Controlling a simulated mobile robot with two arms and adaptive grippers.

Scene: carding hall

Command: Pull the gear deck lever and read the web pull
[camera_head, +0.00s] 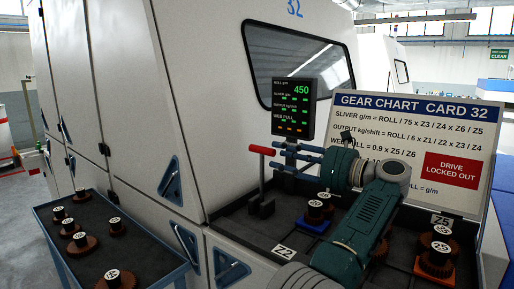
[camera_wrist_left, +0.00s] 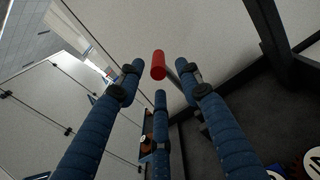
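The gear deck lever has a red handle (camera_head: 262,150) on a dark upright post (camera_head: 263,180) at the back left of the deck. My left gripper (camera_head: 280,155) is just right of the handle, its blue fingers spread and pointing at it. In the left wrist view, the red handle (camera_wrist_left: 158,65) shows end-on between the tips of the three open fingers (camera_wrist_left: 160,80); I cannot tell whether they touch it. The display (camera_head: 294,108) reads 450 in its top row; the web pull row shows only small marks too fine to read. My right gripper is not in view.
A chart card (camera_head: 412,125) with a red "DRIVE LOCKED OUT" label stands behind the deck (camera_head: 235,221). Gears sit on the deck, including one on a blue pad (camera_head: 312,226) and one on an orange pad (camera_head: 422,266). A trolley (camera_head: 150,244) with several gears stands left.

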